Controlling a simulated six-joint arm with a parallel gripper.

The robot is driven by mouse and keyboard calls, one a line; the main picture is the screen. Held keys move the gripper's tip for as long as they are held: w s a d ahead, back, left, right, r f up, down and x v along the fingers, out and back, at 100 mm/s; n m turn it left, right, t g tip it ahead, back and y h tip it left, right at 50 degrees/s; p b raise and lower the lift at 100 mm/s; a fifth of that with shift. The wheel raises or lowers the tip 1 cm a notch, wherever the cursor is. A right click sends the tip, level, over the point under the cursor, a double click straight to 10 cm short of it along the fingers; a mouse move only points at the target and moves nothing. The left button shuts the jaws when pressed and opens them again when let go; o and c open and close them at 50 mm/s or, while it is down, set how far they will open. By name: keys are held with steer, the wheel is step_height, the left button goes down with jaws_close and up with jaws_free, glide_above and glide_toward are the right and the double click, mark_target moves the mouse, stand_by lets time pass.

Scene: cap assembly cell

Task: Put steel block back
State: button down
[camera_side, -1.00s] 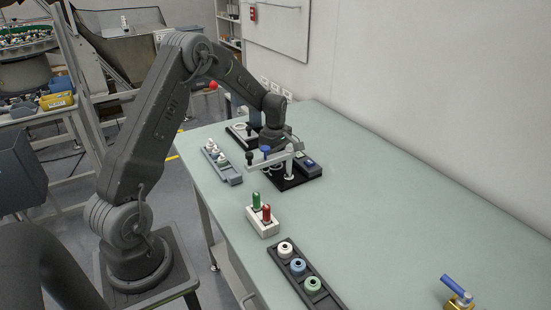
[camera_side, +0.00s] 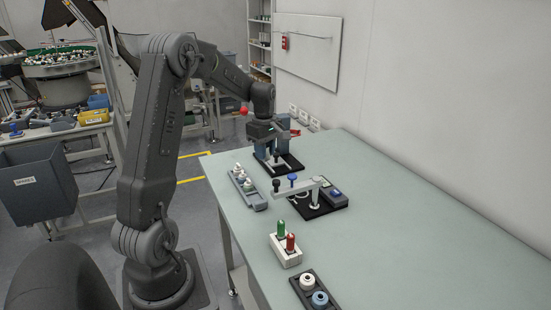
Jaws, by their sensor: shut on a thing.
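My gripper (camera_side: 270,146) is at the far end of the table, low over the black base plate (camera_side: 292,167) of the back station. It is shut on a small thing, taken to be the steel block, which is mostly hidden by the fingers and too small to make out. The back station has a blue-grey upright (camera_side: 284,122) behind my gripper and a red ball knob (camera_side: 244,111) to its left. I cannot tell whether the held block touches the base plate.
Nearer stands a clamp fixture (camera_side: 311,187) with a grey arm and black and blue knobs. Left of it is a grey tray (camera_side: 260,204) with white-topped parts. A white holder (camera_side: 289,258) with green and red pegs and a dark ring tray (camera_side: 305,296) stand nearer. The right tabletop is clear.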

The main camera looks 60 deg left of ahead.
step_height(320, 180, up, 5)
steer(key=shift+a+f, duration=0.1)
steer(key=shift+f, duration=0.05)
steer(key=w+d+m, duration=0.2)
steer(key=w+d, duration=0.7)
steer(key=w, duration=0.2)
steer(key=m, duration=0.2)
glide_above(347, 215)
step_height(347, 215, down, 9)
steer(key=shift+a+f, duration=0.1)
steer(key=shift+f, duration=3.1)
steer(key=shift+f, duration=0.3)
steer(key=shift+f, duration=0.3)
steer(key=shift+f, duration=0.1)
steer(key=c, duration=0.8)
jaws_free()
steer(key=shift+c, duration=0.2)
